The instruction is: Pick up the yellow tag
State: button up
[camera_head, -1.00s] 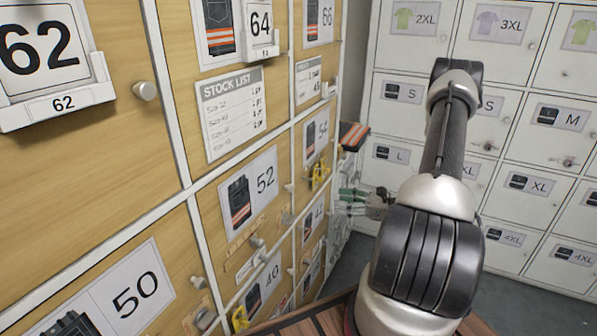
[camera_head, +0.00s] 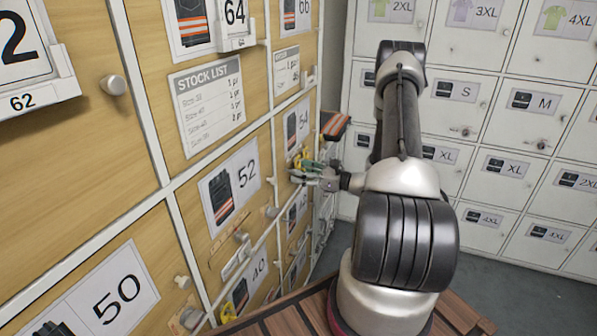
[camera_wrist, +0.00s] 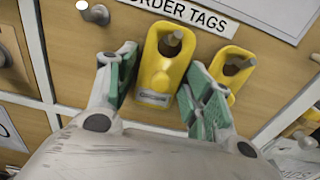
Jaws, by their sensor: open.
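A yellow tag (camera_wrist: 153,82) with a hole at its top hangs on a peg against a wooden locker door in the wrist view. A grey plate with unreadable lettering is on its lower part. My gripper (camera_wrist: 157,88) is open, with one green-padded finger on each side of this tag. Whether a finger touches it I cannot tell. A second yellow tag (camera_wrist: 234,68) hangs to the right, partly hidden behind the right finger. In the head view my gripper (camera_head: 311,172) is at the locker front beside small yellow shapes (camera_head: 299,161), partly covering them.
An "ORDER TAGS" label (camera_wrist: 188,14) is above the pegs. A round knob (camera_wrist: 94,13) sticks out to the left. A dark item with orange stripes (camera_head: 334,125) juts from the lockers above my gripper. White lockers (camera_head: 505,130) stand at the back right.

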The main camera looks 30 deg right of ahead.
jog(key=shift+c, duration=0.2)
jog(key=c, duration=0.5)
